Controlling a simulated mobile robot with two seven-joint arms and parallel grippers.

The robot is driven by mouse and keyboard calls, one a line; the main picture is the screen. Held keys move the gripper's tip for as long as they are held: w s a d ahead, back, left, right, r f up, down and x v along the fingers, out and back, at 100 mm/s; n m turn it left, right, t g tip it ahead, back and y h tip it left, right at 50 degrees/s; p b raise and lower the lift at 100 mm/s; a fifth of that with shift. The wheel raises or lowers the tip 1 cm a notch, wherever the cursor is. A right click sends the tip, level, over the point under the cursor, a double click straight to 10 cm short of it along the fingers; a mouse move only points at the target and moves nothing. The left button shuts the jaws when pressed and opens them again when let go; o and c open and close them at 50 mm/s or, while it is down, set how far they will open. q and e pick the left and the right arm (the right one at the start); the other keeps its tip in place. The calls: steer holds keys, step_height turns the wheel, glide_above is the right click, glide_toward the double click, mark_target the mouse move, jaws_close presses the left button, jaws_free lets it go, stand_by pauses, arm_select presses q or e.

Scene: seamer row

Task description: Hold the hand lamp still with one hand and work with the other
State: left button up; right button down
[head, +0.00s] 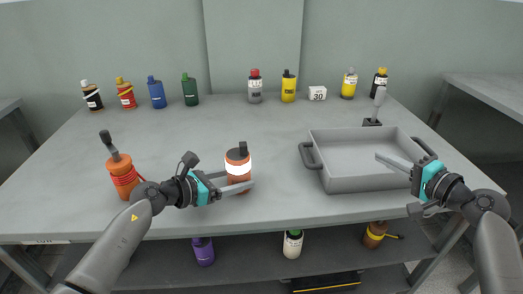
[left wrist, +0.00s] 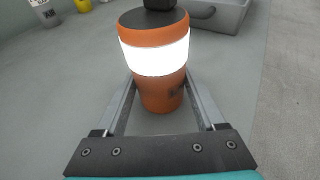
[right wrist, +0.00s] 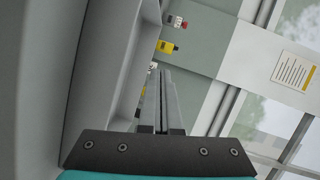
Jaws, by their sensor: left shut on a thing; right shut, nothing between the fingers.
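The hand lamp (head: 238,162) is orange with a bright white band and a dark top, standing upright on the table left of centre. My left gripper (head: 240,184) is shut on its lower body. In the left wrist view the hand lamp (left wrist: 160,92) sits between the two fingers, its band glowing white. My right gripper (head: 380,157) is shut and empty, its fingers over the right part of the grey tray. In the right wrist view the fingers (right wrist: 159,80) lie together beside a grey wall.
The grey two-handled tray (head: 345,183) stands right of the lamp and looks empty. An orange container (head: 123,176) with a dark-ended lever stands at left. A grey upright tool (head: 377,105) stands behind the tray. The table middle is clear.

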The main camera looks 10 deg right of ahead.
mark_target(243, 149)
steer(key=s+a+r+n+g+y, duration=0.1)
steer(key=a+y, duration=0.7)
steer(key=a, duration=0.9)
steer(key=shift+s+r+n+g, duration=0.2)
steer(key=shift+s+n+g, duration=0.5)
steer(key=shift+n+g, duration=0.4)
steer(key=shift+w, duration=0.1)
steer(key=s+a+x, duration=0.1)
steer(key=s+x, duration=0.1)
steer(key=x, duration=1)
steer(key=shift+w+a, duration=0.3)
steer(key=shift+a, duration=0.3)
